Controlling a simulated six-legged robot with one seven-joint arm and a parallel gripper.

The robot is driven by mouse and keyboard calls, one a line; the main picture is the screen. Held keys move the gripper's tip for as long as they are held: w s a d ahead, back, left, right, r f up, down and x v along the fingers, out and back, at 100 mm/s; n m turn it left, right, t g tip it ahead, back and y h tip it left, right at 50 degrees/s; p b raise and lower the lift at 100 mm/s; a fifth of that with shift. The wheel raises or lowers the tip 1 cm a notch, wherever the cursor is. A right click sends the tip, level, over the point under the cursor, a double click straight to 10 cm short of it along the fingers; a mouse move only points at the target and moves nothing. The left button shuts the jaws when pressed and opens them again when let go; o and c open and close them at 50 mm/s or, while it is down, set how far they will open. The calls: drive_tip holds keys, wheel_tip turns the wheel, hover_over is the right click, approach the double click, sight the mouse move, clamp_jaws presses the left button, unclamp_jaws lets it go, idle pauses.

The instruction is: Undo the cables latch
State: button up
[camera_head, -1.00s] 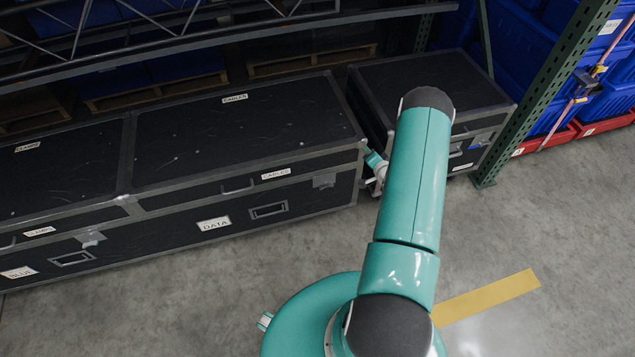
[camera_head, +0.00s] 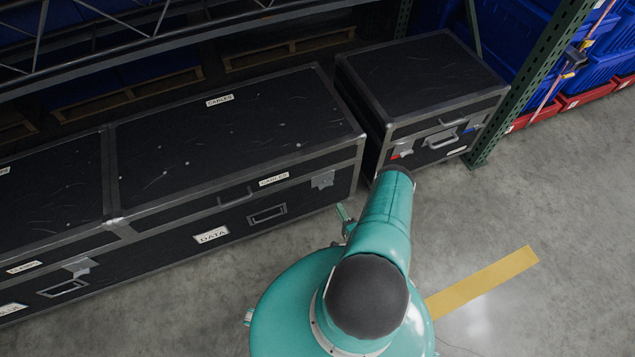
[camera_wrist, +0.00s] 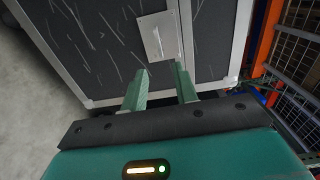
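The cables case (camera_head: 235,130) is a black, metal-edged case with white CABLES labels on its lid and front. A grey metal latch (camera_head: 322,180) sits near the right end of its front, across the lid seam. My gripper (camera_head: 345,214) shows only partly in the head view, just off the case's front right corner, low and partly hidden by my arm. In the wrist view my gripper (camera_wrist: 162,70) has its two green fingers apart with nothing between them. Ahead of them is a scratched black panel with a metal plate (camera_wrist: 160,38); I cannot tell which case it belongs to.
A smaller black case (camera_head: 425,85) with latches and a handle stands to the right, across a narrow gap. Another case (camera_head: 50,190) adjoins on the left. A green rack post (camera_head: 525,85) and blue bins stand at right. The grey floor (camera_head: 560,240) in front is clear.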

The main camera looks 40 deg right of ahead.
sight(326, 185)
drive_tip(key=x, duration=1.3)
drive_tip(key=shift+w+f, duration=0.15)
drive_tip(key=shift+c, duration=0.4)
drive_tip(key=shift+a, duration=0.1)
clamp_jaws()
